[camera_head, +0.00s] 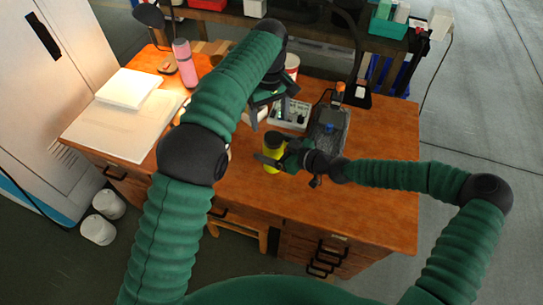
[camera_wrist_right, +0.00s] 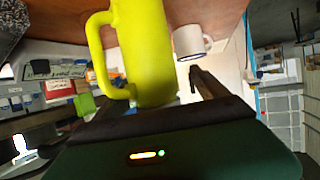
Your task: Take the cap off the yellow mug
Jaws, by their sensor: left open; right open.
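The yellow mug (camera_head: 272,153) stands on the wooden table in front of me, with a darker top in the head view. I cannot clearly make out its cap. In the right wrist view, which is upside down, the mug (camera_wrist_right: 150,45) is large and close, with its handle on the left. My right gripper (camera_head: 267,160) is open at the mug, with a finger crossing in front of it in the head view. I cannot tell whether the fingers touch it. My left gripper (camera_head: 272,102) is open and empty above and behind the mug.
A white mug (camera_wrist_right: 190,41) shows near the yellow one. Behind are a control box (camera_head: 289,114), a grey device (camera_head: 331,128) and a red-and-white can (camera_head: 292,66). A pink bottle (camera_head: 185,63) and white board (camera_head: 118,130) are left. The table's front right (camera_head: 370,210) is clear.

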